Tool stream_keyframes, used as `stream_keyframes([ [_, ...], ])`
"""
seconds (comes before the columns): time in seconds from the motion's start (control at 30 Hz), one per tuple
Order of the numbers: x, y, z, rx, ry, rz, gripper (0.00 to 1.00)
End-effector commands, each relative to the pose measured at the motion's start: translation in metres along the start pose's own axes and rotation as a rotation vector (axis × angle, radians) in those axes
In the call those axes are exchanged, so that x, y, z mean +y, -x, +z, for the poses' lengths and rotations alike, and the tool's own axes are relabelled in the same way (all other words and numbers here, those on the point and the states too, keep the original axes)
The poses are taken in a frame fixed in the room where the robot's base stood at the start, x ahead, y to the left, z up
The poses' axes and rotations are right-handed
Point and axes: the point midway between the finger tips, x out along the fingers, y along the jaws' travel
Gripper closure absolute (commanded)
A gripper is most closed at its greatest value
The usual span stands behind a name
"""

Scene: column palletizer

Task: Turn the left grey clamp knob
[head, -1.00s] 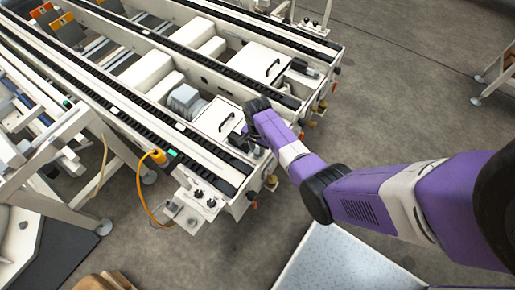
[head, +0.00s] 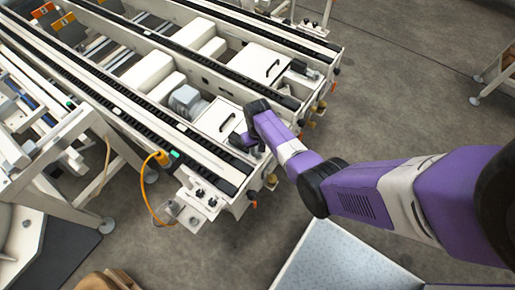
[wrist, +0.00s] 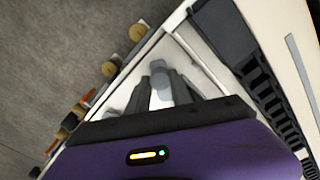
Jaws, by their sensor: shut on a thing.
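In the wrist view, my gripper (wrist: 160,90) reaches down beside the white conveyor frame (wrist: 203,64). Its dark fingers are shut on a grey clamp knob (wrist: 159,67), whose rounded top shows just past the fingertips. The fingers hide the lower part of the knob, and its turn angle cannot be told. In the head view, my gripper (head: 244,141) is at the near end of the conveyor frame (head: 237,205), between the dark rails. The knob is hidden there by my gripper and wrist.
Several brass-coloured round knobs (wrist: 110,69) line the frame's outer side. An orange plug with a cable (head: 161,157) and a plate with small dark knobs (head: 199,193) are left of my gripper. Black rails (head: 185,130) run close by. Bare floor lies right of the frame.

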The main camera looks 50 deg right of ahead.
Motion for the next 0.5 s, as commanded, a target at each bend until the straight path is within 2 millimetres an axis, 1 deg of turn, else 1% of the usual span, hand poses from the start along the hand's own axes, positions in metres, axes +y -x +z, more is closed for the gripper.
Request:
stream_keyframes([
  [0.2, -0.0003, 0.0007, 0.0001, -0.001, 0.202, 0.000, 1.00],
  [0.5, -0.0003, 0.0005, -0.0001, 0.000, 0.431, 0.000, 1.00],
])
